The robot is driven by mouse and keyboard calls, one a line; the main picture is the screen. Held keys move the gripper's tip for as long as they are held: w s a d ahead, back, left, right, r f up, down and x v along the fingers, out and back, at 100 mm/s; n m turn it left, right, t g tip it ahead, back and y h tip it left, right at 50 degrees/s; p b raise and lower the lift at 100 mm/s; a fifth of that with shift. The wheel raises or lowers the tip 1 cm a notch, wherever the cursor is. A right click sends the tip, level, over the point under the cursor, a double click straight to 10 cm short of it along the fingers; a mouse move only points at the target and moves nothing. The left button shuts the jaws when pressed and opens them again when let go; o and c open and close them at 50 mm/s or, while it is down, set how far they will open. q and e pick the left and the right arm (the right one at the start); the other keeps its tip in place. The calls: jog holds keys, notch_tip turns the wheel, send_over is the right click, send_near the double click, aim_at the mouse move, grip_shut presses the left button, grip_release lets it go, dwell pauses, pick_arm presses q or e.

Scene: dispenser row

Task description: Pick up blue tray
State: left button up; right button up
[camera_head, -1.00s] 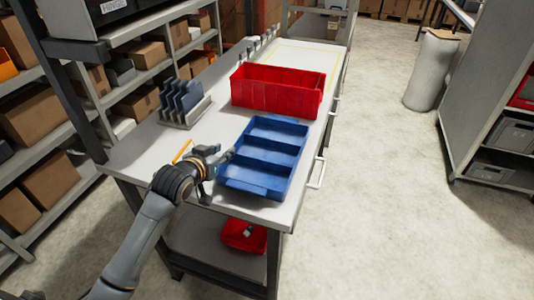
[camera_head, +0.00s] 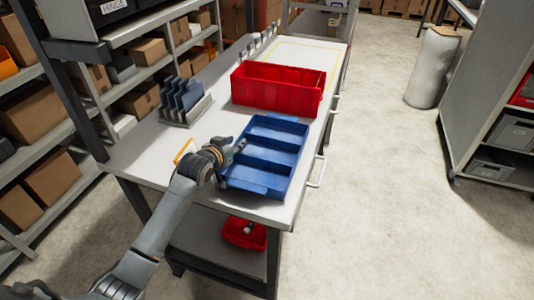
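The blue tray (camera_head: 270,155) has several compartments and lies flat on the near end of the white worktable (camera_head: 140,150). My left gripper (camera_head: 236,150) is at the tray's left side, with its fingers by the left rim. The wrist hides part of the tray's near left edge. The fingers are small and dark here, so I cannot tell whether they are open or shut, or whether they touch the rim. My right gripper is not in view.
A red bin (camera_head: 277,90) stands just behind the tray. A grey rack with blue plates (camera_head: 183,98) stands to the left. A small red bin (camera_head: 243,233) sits on the lower shelf. Shelves with boxes line the left. The floor (camera_head: 390,200) at right is clear.

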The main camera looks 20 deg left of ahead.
pick_arm(q)
jog(key=shift+c, duration=0.4)
grip_shut()
jog(key=shift+r, duration=0.1)
